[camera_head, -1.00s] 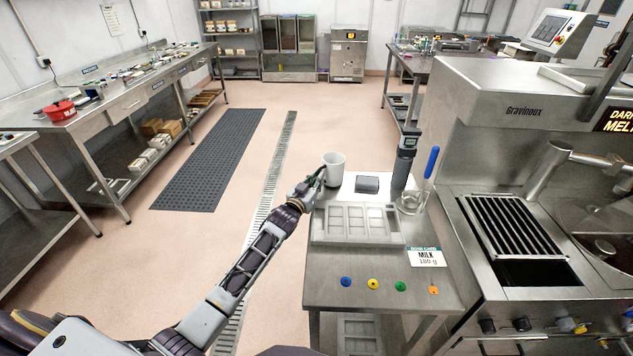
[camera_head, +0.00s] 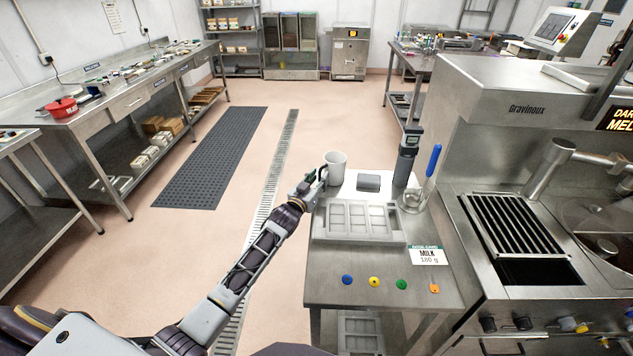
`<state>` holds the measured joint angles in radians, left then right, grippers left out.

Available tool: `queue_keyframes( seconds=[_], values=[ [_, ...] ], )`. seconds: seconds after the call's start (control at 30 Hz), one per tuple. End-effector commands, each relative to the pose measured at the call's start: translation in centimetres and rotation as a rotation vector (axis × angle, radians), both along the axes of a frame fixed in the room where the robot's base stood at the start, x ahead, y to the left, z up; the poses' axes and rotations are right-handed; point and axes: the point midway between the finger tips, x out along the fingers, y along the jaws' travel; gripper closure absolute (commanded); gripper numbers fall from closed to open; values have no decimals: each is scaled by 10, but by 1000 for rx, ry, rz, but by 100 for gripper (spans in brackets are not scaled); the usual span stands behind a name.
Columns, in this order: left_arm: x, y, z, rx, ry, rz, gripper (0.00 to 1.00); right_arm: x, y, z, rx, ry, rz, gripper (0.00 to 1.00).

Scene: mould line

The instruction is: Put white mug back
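The white mug (camera_head: 336,166) stands upright at the far left corner of the small steel table (camera_head: 325,289). My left gripper (camera_head: 320,179) is at the mug's left side, where the handle is, and its fingers overlap the mug's edge in the view. The fingers are small and partly hidden, so I cannot tell whether they are open or closed on the handle. My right gripper is not in view.
On the table are a grey mould (camera_head: 355,222), a small dark block (camera_head: 368,183), a dark upright handheld device (camera_head: 406,158), a glass jug (camera_head: 410,201) with a blue-handled tool, a milk card (camera_head: 428,256) and coloured buttons. The Gravinoux machine (camera_head: 520,105) stands right.

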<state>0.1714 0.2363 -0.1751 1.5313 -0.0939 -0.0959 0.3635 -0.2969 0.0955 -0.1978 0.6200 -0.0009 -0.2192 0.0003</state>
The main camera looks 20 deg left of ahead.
Motion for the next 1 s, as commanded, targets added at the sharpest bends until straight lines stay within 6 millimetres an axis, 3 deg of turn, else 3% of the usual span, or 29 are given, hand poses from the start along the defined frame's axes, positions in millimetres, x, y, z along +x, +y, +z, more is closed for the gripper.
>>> queue_keyframes(
  seconds=[0.37,0.7,1.0],
  values=[
    [-10,1,2,0,0,0,68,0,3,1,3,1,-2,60],
    [-38,5,2,0,0,0,68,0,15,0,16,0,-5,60],
    [-63,8,1,0,2,0,68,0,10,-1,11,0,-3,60]
  ],
)
